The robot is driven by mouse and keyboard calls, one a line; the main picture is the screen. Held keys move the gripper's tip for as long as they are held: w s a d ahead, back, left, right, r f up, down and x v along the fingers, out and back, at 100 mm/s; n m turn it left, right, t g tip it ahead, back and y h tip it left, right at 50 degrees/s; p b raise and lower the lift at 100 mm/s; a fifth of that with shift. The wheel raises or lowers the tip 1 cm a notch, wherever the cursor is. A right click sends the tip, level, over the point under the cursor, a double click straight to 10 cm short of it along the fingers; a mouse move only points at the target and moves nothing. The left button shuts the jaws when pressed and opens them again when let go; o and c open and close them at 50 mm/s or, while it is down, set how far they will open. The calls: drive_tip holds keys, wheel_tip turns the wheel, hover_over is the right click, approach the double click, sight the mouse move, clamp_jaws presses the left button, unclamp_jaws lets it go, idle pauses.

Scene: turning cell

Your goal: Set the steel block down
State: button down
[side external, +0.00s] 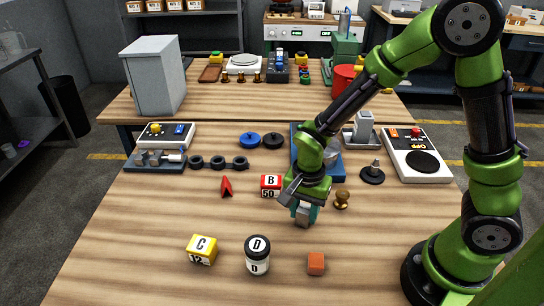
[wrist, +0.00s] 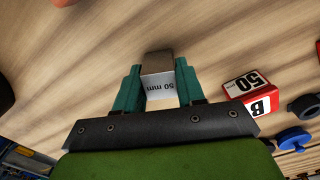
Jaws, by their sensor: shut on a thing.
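My gripper (wrist: 158,90) is shut on the steel block (wrist: 160,88), with a teal finger on each side of it. In the wrist view the block shows a pale face marked "50 mm" and a darker brownish face beyond it. In the side external view my gripper (side external: 306,211) points down at the wooden table, and the grey block (side external: 302,217) shows between the fingers. The block is at or close to the table surface; I cannot tell whether it touches.
A red block marked B 50 (side external: 271,186) is just left of my gripper, and a brass knob (side external: 341,199) just right. A yellow block C (side external: 202,250), a jar D (side external: 257,255) and an orange cube (side external: 316,263) are nearer the front. Bare table lies front left.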

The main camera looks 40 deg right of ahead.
drive_tip(key=shift+f, duration=0.1)
drive_tip(key=c, duration=0.7)
unclamp_jaws()
wheel_tip(320, 180, up, 12)
wheel_tip(320, 180, up, 6)
drive_tip(key=n+t+y, duration=0.2)
drive_tip(key=n+t, duration=0.1)
drive_tip(key=n, duration=0.1)
hover_over(305, 208)
drive_tip(key=s+d, duration=0.2)
drive_tip(key=s, duration=0.1)
drive_tip(key=shift+s+d+r+n+t, duration=0.45)
drive_tip(key=shift+s+r+n+t, duration=0.25)
drive_tip(key=shift+s+r+n, duration=0.2)
drive_tip(key=shift+s+d+r+n+t, duration=0.45)
drive_tip(key=shift+s+r+n+t, duration=0.3)
drive_tip(key=shift+n, duration=0.2)
drive_tip(key=shift+s+d+r+n+t, duration=0.45)
drive_tip(key=shift+s+r+n+t, duration=0.2)
drive_tip(key=shift+s+r+n, duration=0.25)
